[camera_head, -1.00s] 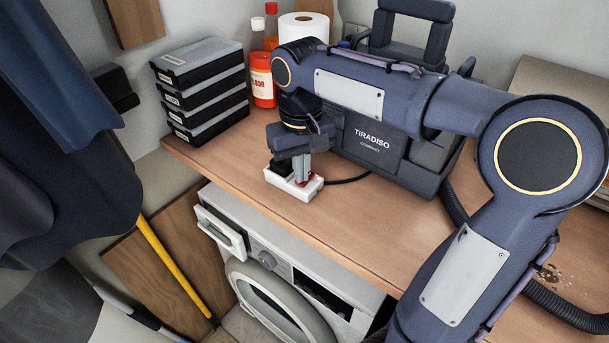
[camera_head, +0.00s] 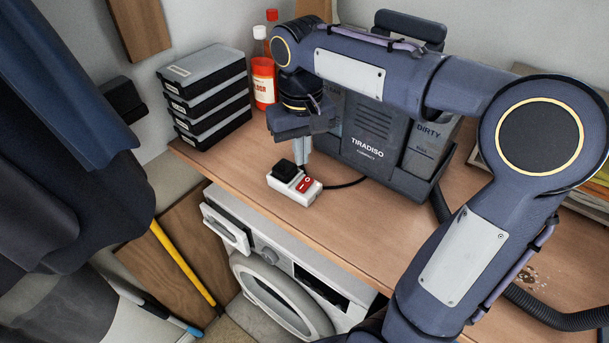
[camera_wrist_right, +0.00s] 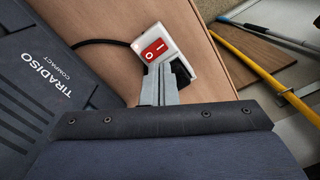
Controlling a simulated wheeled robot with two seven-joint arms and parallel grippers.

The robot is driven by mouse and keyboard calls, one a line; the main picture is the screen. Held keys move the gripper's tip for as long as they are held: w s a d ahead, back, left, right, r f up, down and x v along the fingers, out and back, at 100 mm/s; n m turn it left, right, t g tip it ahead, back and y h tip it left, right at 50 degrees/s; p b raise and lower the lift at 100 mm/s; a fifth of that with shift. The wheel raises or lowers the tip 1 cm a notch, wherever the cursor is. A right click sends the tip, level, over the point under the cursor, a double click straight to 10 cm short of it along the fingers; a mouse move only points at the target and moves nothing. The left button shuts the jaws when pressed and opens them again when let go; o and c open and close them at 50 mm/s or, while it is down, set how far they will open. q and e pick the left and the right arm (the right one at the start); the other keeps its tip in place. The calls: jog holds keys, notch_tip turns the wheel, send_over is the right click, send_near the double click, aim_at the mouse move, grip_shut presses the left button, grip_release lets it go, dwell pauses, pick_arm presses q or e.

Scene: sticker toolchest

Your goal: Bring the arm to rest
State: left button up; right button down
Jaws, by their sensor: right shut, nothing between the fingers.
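My right gripper (camera_head: 304,145) points down above the white power strip (camera_head: 303,190) on the wooden worktop. Its fingers are shut and empty; they also show in the wrist view (camera_wrist_right: 159,82). The power strip also shows in the wrist view (camera_wrist_right: 170,30). It has a red rocker switch (camera_head: 305,184) marked with a line and a circle, and a black plug (camera_head: 284,169) sits at its other end. In the wrist view the fingers partly cover the strip and plug (camera_wrist_right: 182,73). My left gripper is not in view.
A dark TIRADISO machine (camera_head: 372,135) stands close behind my right gripper. Stacked black cases (camera_head: 208,95) and an orange bottle (camera_head: 263,82) stand at the back left. A washing machine (camera_head: 285,290) is under the worktop. The worktop's front middle (camera_head: 370,225) is clear.

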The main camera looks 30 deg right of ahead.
dwell(0.4)
jog(key=s+a+f+t+y, duration=0.1)
jog(key=s+f+t, duration=0.1)
jog(key=s, duration=0.3)
jog(key=s+a+f+t+y, duration=0.1)
jog(key=s+f, duration=0.2)
jog(key=s, duration=0.3)
jog(key=s+a+f+t+y, duration=0.1)
jog(key=s+a+f+t, duration=0.1)
jog(key=s, duration=0.4)
jog(key=shift+f+t+y, duration=0.3)
jog(key=shift+y, duration=0.1)
jog(key=shift+s, duration=0.1)
